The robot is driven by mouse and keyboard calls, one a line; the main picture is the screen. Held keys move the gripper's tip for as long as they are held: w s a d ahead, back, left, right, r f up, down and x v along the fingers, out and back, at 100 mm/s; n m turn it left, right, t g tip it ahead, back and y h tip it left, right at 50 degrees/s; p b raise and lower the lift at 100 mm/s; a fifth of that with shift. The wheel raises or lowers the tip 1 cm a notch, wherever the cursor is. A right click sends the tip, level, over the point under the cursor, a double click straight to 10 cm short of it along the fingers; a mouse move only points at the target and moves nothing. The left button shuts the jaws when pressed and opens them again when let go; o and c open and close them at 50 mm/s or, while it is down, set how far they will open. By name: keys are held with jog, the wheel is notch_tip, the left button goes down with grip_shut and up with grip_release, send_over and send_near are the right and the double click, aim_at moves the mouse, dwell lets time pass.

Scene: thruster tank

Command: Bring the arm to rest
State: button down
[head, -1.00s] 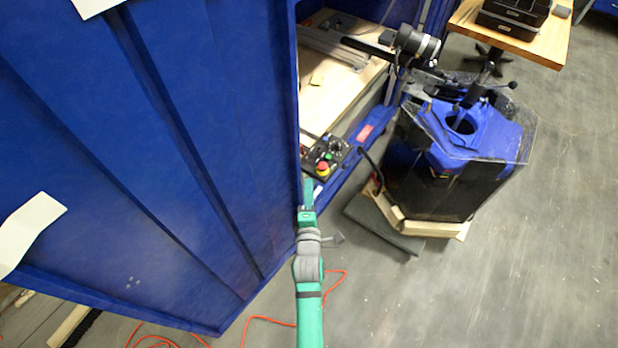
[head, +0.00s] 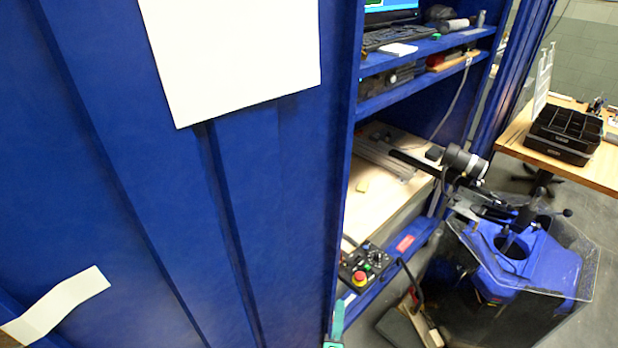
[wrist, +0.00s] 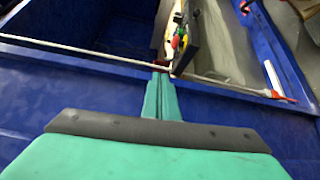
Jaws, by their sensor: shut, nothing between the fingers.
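My gripper (wrist: 162,80) shows in the wrist view as narrow green fingers, shut together with nothing between them. It points toward the edge of the blue cabinet (wrist: 90,95). In the head view only a small green part of my gripper (head: 336,325) shows at the bottom edge, beside the cabinet's corner. The rest of my arm is below the picture. I cannot tell whether the fingertips touch the cabinet.
A control box with a red button (head: 362,268) sits on the cabinet's low ledge, close to my gripper. A blue and black tank (head: 510,265) stands to the right. A wooden table (head: 560,160) with a black organiser (head: 566,130) is at the far right.

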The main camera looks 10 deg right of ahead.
jog(key=s+a+f+m+y, duration=0.2)
jog(key=s+a+m, duration=0.1)
jog(key=s+a, duration=0.4)
jog(key=s+a+r+m+y, duration=0.1)
jog(key=s+m, duration=0.3)
jog(key=s, duration=0.4)
jog(key=s+a+r+m+y, duration=0.1)
jog(key=s+a+r+m, duration=0.3)
jog(key=s, duration=0.4)
jog(key=s+a+r+m+y, duration=0.1)
jog(key=s+a+r+m, duration=0.1)
jog(key=s, duration=0.6)
jog(key=shift+s+a+r+m+g+y, duration=0.3)
jog(key=shift+s+r+m+g, duration=0.15)
jog(key=shift+m, duration=0.75)
